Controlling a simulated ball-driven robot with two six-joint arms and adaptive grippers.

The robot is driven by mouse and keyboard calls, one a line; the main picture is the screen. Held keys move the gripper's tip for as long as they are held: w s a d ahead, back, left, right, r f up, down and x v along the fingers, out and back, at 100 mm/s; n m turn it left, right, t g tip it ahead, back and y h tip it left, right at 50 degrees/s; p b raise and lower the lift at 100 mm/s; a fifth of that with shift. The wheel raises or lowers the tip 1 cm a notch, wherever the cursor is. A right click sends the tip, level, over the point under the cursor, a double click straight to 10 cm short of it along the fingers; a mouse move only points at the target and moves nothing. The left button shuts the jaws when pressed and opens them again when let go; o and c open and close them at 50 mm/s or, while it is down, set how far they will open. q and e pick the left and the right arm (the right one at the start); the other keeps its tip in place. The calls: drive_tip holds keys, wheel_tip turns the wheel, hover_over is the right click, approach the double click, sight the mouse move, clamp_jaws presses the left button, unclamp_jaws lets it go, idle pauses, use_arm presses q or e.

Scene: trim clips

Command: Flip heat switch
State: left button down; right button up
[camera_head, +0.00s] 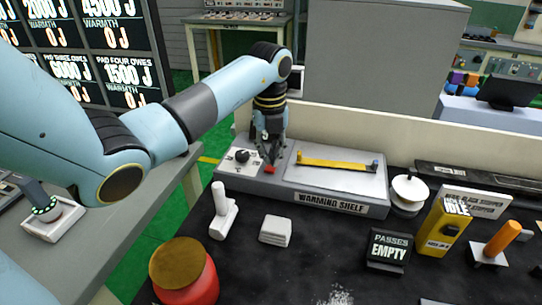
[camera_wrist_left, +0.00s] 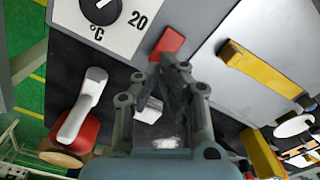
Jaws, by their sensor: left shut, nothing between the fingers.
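The grey warming shelf (camera_head: 318,200) stands at the back of the black bench. A black dial (camera_head: 242,156) on a white plate sits at its left end; in the left wrist view the dial (camera_wrist_left: 101,8) has "20" and "°C" beside it. A small red switch (camera_head: 270,168) lies right of the dial; it also shows in the left wrist view (camera_wrist_left: 168,43). My left gripper (camera_head: 268,158) is shut and empty, with its fingertips at the red switch. I cannot tell whether they touch it. My right gripper is not in view.
A yellow bar (camera_head: 335,163) lies on the shelf's pale plate. A white lever (camera_head: 222,208), a white block (camera_head: 275,230) and a red pot with a brown lid (camera_head: 184,272) stand in front. A "PASSES EMPTY" sign (camera_head: 387,248) and yellow box (camera_head: 443,226) stand right.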

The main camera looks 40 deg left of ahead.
sight(270, 169)
use_arm(q)
drive_tip(key=shift+s+f+b, duration=0.1)
drive_tip(key=shift+f+b, duration=0.85)
drive_tip(key=shift+f, duration=0.35)
idle(1.0)
drive_tip(key=shift+r+p, duration=0.55)
wheel_tip(270, 169, up, 6)
drive_tip(key=p, duration=0.5)
